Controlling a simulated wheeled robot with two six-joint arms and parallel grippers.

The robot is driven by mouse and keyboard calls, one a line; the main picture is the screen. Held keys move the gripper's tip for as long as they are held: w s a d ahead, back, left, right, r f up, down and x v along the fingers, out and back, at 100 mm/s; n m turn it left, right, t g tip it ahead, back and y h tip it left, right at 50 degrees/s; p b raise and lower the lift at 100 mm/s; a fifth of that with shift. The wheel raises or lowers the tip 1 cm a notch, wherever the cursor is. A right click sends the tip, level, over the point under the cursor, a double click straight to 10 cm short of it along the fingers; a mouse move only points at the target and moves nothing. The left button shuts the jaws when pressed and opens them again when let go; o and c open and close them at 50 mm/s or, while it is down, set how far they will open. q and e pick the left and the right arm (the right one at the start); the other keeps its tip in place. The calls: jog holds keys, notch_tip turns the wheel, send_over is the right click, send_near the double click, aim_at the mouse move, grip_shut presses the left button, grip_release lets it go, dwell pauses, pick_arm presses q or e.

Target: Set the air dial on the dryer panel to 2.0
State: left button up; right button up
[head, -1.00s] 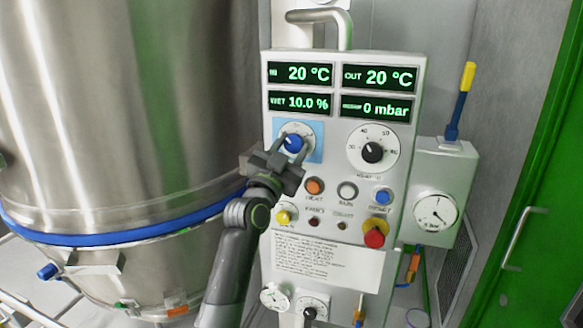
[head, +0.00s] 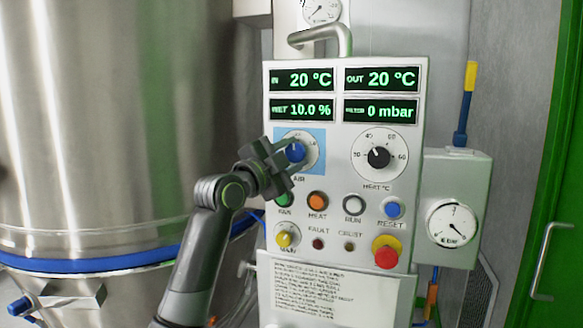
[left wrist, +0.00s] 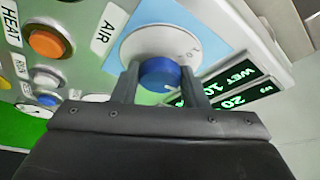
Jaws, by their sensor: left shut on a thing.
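The dryer panel (head: 337,230) is a light grey box in the middle of the head view. Its air dial is a blue knob (head: 295,152) on a round white scale over a light blue square, at the panel's upper left. The knob also shows large in the left wrist view (left wrist: 160,74), with a pale pointer mark at its lower edge. My left gripper (head: 285,154) is at the dial, its two fingers shut on either side of the blue knob. Most scale numbers are hidden or too small to read. My right gripper is not in view.
Close by are the black heat dial (head: 379,157), a green button (head: 283,201), an orange button (head: 317,201) and a red stop button (head: 386,252). Displays above read 20 °C, 20 °C, 10.0 % and 0 mbar. A large steel vessel (head: 110,120) stands at left.

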pick_arm(q)
jog(key=shift+m, duration=0.4)
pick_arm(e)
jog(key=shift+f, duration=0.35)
pick_arm(q)
jog(key=o, duration=1)
jog(key=shift+c, duration=0.2)
jog(key=shift+s+a+f+b, duration=0.15)
jog(key=shift+s+a+b, duration=0.2)
jog(key=shift+b, duration=0.05)
jog(key=b+v, duration=0.3)
jog(key=v, duration=1.3)
jog(key=shift+s+a+r, duration=0.2)
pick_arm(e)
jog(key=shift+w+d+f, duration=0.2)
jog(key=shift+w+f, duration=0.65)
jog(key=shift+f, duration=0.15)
